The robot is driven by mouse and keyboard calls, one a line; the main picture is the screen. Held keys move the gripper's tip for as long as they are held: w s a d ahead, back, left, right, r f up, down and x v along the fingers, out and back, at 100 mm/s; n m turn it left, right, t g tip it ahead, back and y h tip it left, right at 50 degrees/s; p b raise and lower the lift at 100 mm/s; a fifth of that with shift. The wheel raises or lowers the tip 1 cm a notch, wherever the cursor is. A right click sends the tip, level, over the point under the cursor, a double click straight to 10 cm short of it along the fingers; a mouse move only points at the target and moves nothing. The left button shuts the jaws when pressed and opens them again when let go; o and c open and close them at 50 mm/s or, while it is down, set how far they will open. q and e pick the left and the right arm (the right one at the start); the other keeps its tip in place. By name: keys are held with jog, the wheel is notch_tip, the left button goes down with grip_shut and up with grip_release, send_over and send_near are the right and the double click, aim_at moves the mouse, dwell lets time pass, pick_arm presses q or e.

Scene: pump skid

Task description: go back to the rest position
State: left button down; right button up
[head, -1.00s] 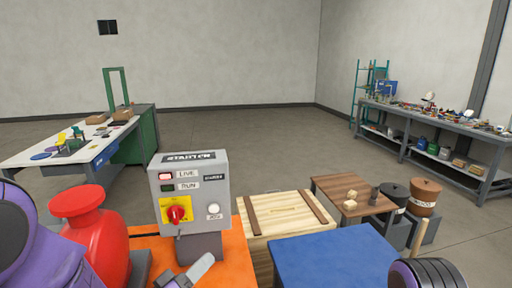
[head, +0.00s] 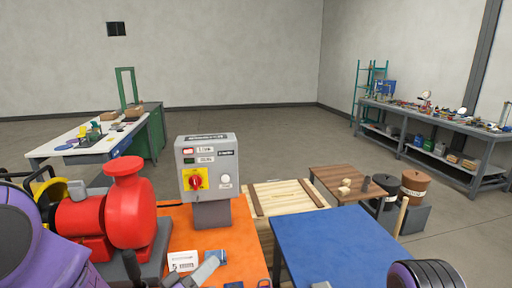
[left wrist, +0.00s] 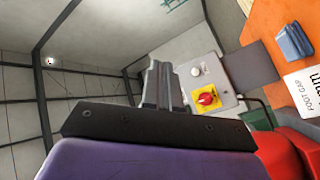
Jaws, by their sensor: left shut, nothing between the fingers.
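My left gripper (head: 212,266) is at the bottom of the head view, over the orange skid top (head: 172,216) and in front of the grey control box (head: 208,166). Its grey fingers are shut and empty; they also show in the left wrist view (left wrist: 163,80). The control box has a red knob on a yellow plate (head: 195,180), lit LIVE and dark RUN windows and a white button. A red pump (head: 125,205) stands left of it, partly hidden by my purple left arm. My right gripper is not in view.
A white card (head: 183,261) and a small blue item (left wrist: 293,41) lie on the orange top. A blue table (head: 340,245) stands to the right, with a wooden crate (head: 284,198) and brown table (head: 340,180) behind. Open floor lies beyond.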

pick_arm(q)
jog(key=s+a+f+n+g+y+b, duration=0.15)
jog(key=a+f+y, duration=0.4)
jog(key=f, duration=0.55)
jog(key=s+a+f+n+g+y+b, duration=0.1)
jog(key=s+a+f+g+y, duration=0.2)
jog(key=a+f+y, duration=0.5)
jog(key=s+a+f+n+g+b, duration=0.1)
jog(key=s+f+g, duration=0.3)
jog(key=s+f, duration=0.6)
jog(key=s+a+f+n+g+b, duration=0.1)
jog(key=s+a+f+g+b, duration=0.1)
jog(key=s+f, duration=0.9)
jog(key=s+a+g, duration=0.1)
jog(key=s+a, duration=0.1)
jog(key=shift+s+a+g, duration=0.35)
jog(key=shift+s, duration=0.05)
jog(key=shift+f, duration=0.1)
